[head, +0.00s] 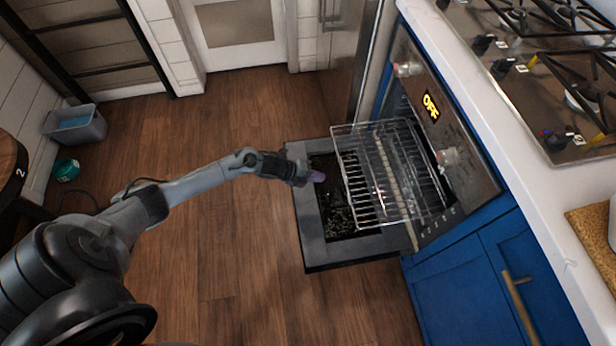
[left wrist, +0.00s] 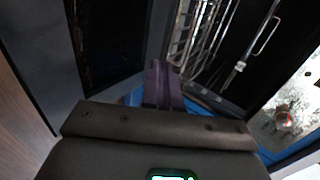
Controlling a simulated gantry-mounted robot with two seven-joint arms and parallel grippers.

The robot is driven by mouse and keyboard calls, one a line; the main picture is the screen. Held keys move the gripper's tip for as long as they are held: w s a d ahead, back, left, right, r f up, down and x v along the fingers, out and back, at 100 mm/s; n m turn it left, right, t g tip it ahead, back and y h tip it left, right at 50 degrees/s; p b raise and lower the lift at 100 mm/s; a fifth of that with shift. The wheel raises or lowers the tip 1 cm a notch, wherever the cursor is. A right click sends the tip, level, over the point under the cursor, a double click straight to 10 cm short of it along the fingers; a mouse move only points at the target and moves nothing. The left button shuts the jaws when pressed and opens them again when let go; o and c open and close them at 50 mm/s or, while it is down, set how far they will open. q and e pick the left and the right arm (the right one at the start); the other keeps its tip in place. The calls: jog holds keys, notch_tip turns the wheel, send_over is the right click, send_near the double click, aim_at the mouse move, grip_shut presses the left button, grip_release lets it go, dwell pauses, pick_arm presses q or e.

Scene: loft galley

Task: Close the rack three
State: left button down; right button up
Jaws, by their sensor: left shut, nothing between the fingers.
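A wire oven rack (head: 352,186) sticks out of the oven over its lowered door (head: 312,232). More rack wires show behind it, and I cannot tell which rack is number three. My left gripper (head: 318,176) is shut and empty, with purple fingertips. It is above the open door, just left of the rack's front edge, apart from it as far as I can tell. In the left wrist view the purple fingers (left wrist: 163,84) point toward the rack wires (left wrist: 199,38). My right gripper is not in view.
A blue cabinet (head: 455,280) and white counter (head: 480,120) with a gas hob lie to the right. A grey bin (head: 75,126) stands at far left.

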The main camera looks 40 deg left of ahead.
pick_arm(q)
jog(key=w+d+f+b, duration=0.1)
jog(key=w+d+b, duration=0.1)
jog(key=w+d, duration=0.2)
jog(key=shift+w+f+b, duration=0.15)
jog(key=shift+w+b, duration=0.15)
jog(key=shift+w, duration=0.55)
